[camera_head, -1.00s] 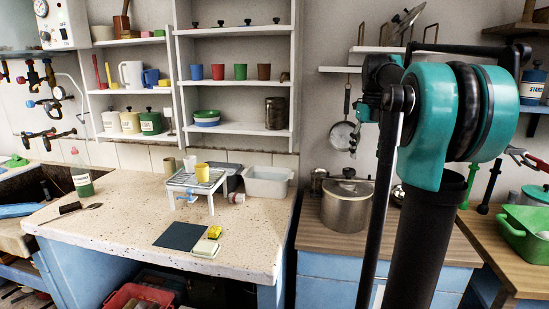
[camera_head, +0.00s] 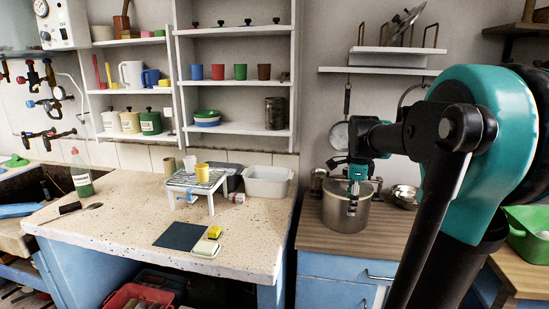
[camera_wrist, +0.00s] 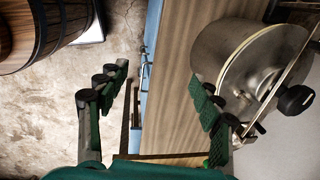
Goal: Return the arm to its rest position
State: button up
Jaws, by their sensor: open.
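My arm stands folded at the right of the head view, with its teal joint nearest the camera. My gripper (camera_head: 352,198) hangs at its end, pointing down in front of the steel pot (camera_head: 345,212) on the wooden counter. In the wrist view my gripper (camera_wrist: 165,105) has its two green-padded fingers wide apart with nothing between them. The wooden counter edge and blue cabinet front show between and beyond the fingers. The lidded pot (camera_wrist: 245,65) shows beside the right finger; I cannot tell whether they touch.
A speckled stone counter (camera_head: 130,215) at left holds a small white rack (camera_head: 195,186), a white tub (camera_head: 268,182) and a dark mat (camera_head: 180,236). A metal bowl (camera_head: 405,194) is right of the pot. A wooden barrel (camera_wrist: 45,30) stands on the floor. A wall shelf (camera_head: 385,70) is above.

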jog(key=s+a+f+n+t, duration=0.1)
jog(key=s+a+f+n, duration=0.1)
jog(key=s+f+n, duration=0.7)
jog(key=s+a+f+n+t, duration=0.1)
jog(key=s+a+f+n, duration=0.2)
jog(key=s+f+n, duration=0.5)
notch_tip(320, 180, down, 2)
jog(key=n, duration=0.3)
jog(key=shift+s+a+f+n, duration=0.2)
jog(key=shift+s+a+n, duration=0.1)
jog(key=shift+s, duration=0.1)
